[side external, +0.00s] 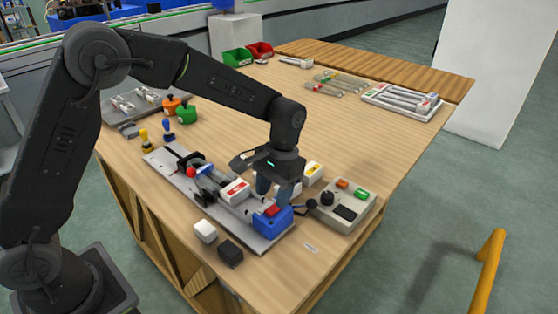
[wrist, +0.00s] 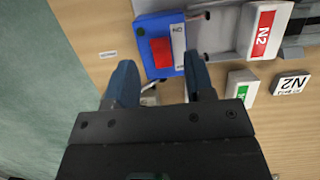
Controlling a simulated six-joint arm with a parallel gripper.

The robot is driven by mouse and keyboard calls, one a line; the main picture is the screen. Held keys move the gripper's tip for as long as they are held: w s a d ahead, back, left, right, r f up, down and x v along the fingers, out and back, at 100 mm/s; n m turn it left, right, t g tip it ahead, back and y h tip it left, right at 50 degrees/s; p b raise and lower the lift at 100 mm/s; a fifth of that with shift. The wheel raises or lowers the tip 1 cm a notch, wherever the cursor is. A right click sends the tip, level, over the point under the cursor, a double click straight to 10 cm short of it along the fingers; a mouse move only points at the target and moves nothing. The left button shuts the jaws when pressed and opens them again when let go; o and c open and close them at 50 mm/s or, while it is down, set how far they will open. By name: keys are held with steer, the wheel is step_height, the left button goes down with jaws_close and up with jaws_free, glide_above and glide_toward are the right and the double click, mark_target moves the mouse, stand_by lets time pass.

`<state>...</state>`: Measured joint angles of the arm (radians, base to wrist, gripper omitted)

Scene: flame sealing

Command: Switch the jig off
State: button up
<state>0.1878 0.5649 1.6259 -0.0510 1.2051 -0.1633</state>
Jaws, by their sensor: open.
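The jig is a long grey plate (side external: 170,171) on the bench. A blue block (side external: 270,229) with a red switch (side external: 272,210) sits at its near right end. In the wrist view the blue block (wrist: 142,27) shows ahead of my fingers, with the red switch (wrist: 161,52) on its top face. My gripper (side external: 274,190) is open and empty above that end of the jig. Its two blue fingers (wrist: 160,64) are spread apart, pointing toward the block. I cannot tell whether the switch is on or off, or whether a fingertip touches it.
A grey control box (side external: 345,213) with a black knob stands right of the jig. White (side external: 205,231) and black (side external: 230,252) blocks stand in front.

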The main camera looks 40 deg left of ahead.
steer(key=v, duration=1)
steer(key=shift+r, duration=0.3)
steer(key=s+a+r+t, duration=0.45)
steer(key=s+r, duration=0.25)
steer(key=s, duration=0.4)
steer(key=s+a+f+t, duration=0.1)
steer(key=s+a+t, duration=0.1)
steer(key=s, duration=0.4)
steer(key=s+a+f+t, duration=0.1)
steer(key=s+a+t, duration=0.1)
steer(key=s, duration=0.4)
steer(key=shift+s+f, duration=0.2)
steer(key=shift+f, duration=0.2)
steer(key=shift+a, duration=0.1)
